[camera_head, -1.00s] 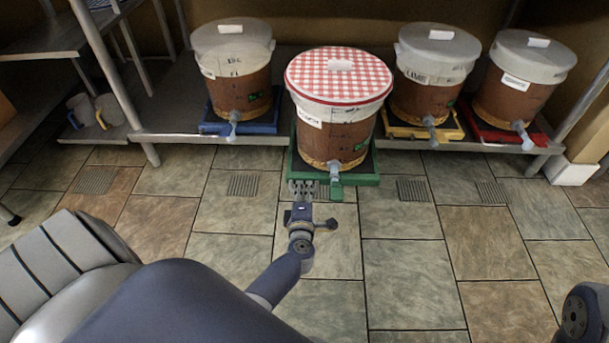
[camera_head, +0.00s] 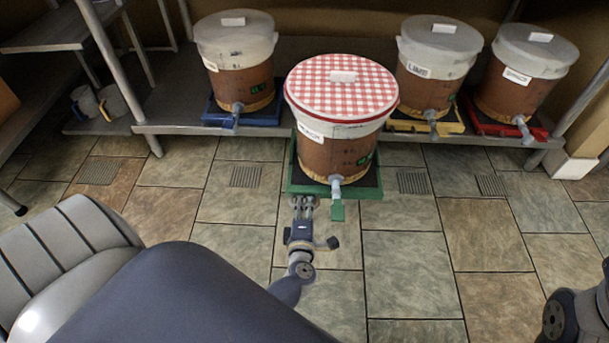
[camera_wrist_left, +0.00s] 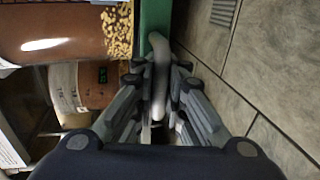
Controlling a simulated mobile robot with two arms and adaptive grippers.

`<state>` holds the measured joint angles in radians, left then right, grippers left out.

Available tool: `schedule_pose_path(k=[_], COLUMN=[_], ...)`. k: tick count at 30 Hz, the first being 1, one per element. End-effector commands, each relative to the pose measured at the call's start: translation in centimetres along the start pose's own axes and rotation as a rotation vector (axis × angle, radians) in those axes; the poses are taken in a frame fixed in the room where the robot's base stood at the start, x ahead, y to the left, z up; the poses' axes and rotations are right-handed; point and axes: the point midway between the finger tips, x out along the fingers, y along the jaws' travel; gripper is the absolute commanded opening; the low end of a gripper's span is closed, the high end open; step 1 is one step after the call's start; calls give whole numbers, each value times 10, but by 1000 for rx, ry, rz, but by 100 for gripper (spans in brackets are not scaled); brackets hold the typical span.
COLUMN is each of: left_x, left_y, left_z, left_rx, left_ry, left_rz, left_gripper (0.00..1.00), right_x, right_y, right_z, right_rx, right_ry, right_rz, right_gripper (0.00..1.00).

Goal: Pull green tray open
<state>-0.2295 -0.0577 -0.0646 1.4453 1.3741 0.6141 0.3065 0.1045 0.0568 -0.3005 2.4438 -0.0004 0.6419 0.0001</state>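The green tray (camera_head: 369,193) juts out from the low shelf, with a brown bucket (camera_head: 332,155) standing on it. The bucket has a red-and-white checked lid (camera_head: 341,82) and a grey spigot (camera_head: 336,184). A short green handle (camera_head: 337,211) shows below the spigot. My left gripper (camera_head: 304,202) is close to the tray's front, left of the handle. In the left wrist view its fingers (camera_wrist_left: 158,72) stand apart, with the grey spigot (camera_wrist_left: 160,60) seen between them and green tray (camera_wrist_left: 155,18) beyond. Whether they touch the tray is unclear. My right gripper is outside the views.
Buckets stand on a blue tray (camera_head: 258,119) to the left, and on a yellow tray (camera_head: 400,126) and a red tray (camera_head: 480,126) to the right. Mugs (camera_head: 108,102) sit on the shelf at far left. Tiled floor (camera_head: 410,258) before the shelf is clear.

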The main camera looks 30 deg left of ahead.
Motion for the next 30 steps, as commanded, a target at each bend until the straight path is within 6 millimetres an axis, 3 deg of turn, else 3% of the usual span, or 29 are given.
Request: schedule_pose_path(k=[3,14,30], left_x=[0,-3,-73], left_y=[0,0,-3], left_z=[0,0,0], left_rx=[0,0,0], left_ry=[0,0,-1], left_rz=[0,1,-6], left_gripper=[31,31,31], right_x=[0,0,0], right_y=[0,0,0], right_z=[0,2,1], right_rx=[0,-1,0], right_ry=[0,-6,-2], right_rz=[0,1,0], right_gripper=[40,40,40])
